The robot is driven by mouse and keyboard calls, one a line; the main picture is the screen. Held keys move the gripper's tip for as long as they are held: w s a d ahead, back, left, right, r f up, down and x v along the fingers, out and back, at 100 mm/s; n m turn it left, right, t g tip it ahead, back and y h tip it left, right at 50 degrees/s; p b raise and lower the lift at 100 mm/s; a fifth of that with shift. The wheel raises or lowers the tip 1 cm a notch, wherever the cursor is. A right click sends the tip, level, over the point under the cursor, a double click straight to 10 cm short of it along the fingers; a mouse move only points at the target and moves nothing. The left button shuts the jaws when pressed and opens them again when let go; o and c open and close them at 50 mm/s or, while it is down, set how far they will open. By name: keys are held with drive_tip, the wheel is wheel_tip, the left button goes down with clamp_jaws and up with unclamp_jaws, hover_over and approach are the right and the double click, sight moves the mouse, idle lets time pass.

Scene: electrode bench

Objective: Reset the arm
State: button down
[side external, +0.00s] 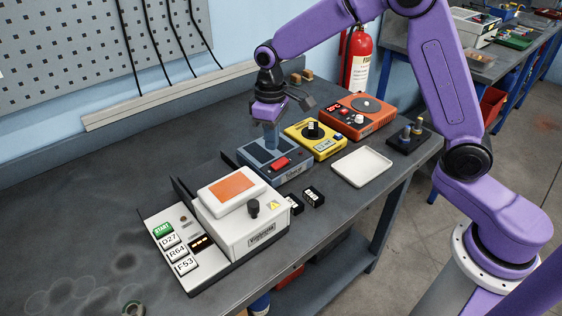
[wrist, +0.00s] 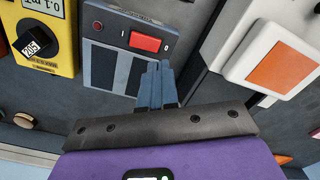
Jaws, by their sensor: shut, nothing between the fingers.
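My gripper (side external: 270,146) points down over the blue-grey box (side external: 294,178) with the red rocker switch (side external: 280,163). Its two blue-grey fingers are together with nothing between them. In the wrist view the closed fingertips (wrist: 156,66) appear just below the red switch (wrist: 145,42) on the box face (wrist: 98,65). I cannot tell whether the fingertips touch the box. The purple arm reaches in from the right of the side view.
A yellow knob box (side external: 325,147) and an orange hotplate box (side external: 365,122) stand behind. A white tray (side external: 362,167) lies to the right. A white machine with an orange panel (side external: 238,187) stands in front, beside small black blocks (side external: 313,197). The bench's left side is mostly clear.

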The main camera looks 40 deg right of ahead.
drive_tip(key=s+r+n, duration=0.2)
drive_tip(key=s, duration=0.6)
drive_tip(key=s+r+n, duration=0.1)
drive_tip(key=s+r, duration=0.2)
drive_tip(key=s, duration=0.5)
drive_tip(key=s+d+n, duration=0.1)
drive_tip(key=s+d, duration=0.3)
drive_tip(key=s, duration=0.4)
drive_tip(key=s+d+n, duration=0.2)
drive_tip(key=s+d, duration=0.2)
drive_tip(key=s, duration=0.4)
drive_tip(key=shift+s+d+f+n, duration=0.2)
drive_tip(key=shift+d+f+n, duration=0.1)
drive_tip(key=shift+f, duration=0.05)
